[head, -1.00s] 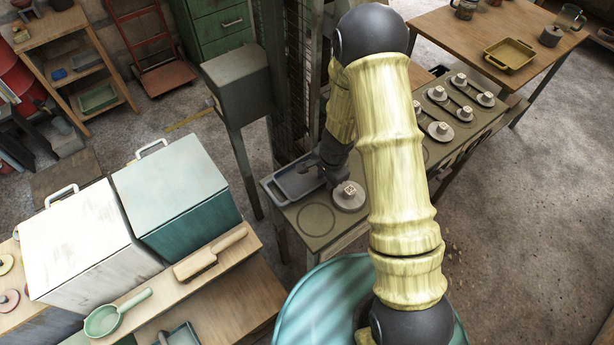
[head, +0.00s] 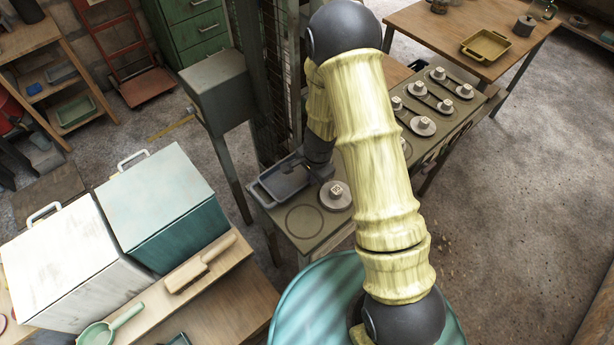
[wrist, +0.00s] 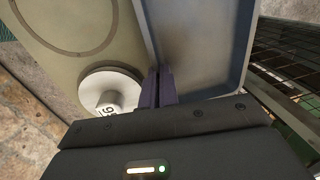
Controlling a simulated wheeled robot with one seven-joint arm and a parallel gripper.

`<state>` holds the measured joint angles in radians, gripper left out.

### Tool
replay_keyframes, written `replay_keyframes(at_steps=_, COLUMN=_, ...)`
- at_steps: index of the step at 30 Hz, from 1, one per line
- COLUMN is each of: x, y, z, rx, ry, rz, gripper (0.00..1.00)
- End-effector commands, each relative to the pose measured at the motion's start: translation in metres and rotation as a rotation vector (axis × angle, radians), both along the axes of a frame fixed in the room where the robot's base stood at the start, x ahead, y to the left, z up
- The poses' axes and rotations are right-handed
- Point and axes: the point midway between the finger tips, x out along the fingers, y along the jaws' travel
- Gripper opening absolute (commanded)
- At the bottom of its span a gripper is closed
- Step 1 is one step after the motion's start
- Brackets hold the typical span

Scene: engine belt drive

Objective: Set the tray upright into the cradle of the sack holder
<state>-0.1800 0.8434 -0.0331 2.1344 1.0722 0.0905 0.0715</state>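The tray (head: 285,180) is blue-grey, shallow and rectangular. In the head view it is at the left end of the green worktop, beside a drawn ring. My gripper (head: 318,174) is at the tray's right edge. In the wrist view the tray (wrist: 205,45) fills the upper middle, and my gripper's dark fingers (wrist: 163,80) are close together on its left wall, with the rim between them. I cannot tell whether the tray touches the worktop. I cannot make out the sack holder or its cradle in these views.
A round weight (head: 336,195) sits close beside my gripper, and several more weights stand farther along the worktop (head: 325,232). A grey box on a leg (head: 216,92) and a mesh cage (head: 268,90) stand behind. White (head: 62,262) and teal (head: 160,205) bins are at left. Open floor lies right.

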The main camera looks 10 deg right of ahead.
Motion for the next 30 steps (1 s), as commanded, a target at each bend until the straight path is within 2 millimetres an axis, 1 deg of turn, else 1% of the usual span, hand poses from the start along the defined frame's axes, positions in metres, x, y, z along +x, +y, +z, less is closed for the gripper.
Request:
replay_keyframes(at_steps=1, x=0.001, y=0.000, z=0.009, rx=-0.001, ry=-0.003, rz=0.003, gripper=0.00)
replay_keyframes(at_steps=5, x=0.000, y=0.004, z=0.033, rx=-0.001, ry=-0.005, rz=0.011, gripper=0.00)
replay_keyframes(at_steps=9, x=0.000, y=0.006, z=0.062, rx=-0.001, ry=-0.004, rz=0.014, gripper=0.00)
replay_keyframes(at_steps=12, x=0.000, y=0.005, z=0.078, rx=0.000, ry=-0.003, rz=0.012, gripper=0.00)
replay_keyframes(at_steps=15, x=0.000, y=0.003, z=0.089, rx=0.000, ry=-0.002, rz=0.007, gripper=0.00)
replay_keyframes(at_steps=19, x=0.000, y=0.000, z=0.094, rx=0.001, ry=0.001, rz=-0.001, gripper=0.00)
replay_keyframes(at_steps=30, x=0.000, y=-0.001, z=0.093, rx=0.001, ry=0.001, rz=-0.002, gripper=0.00)
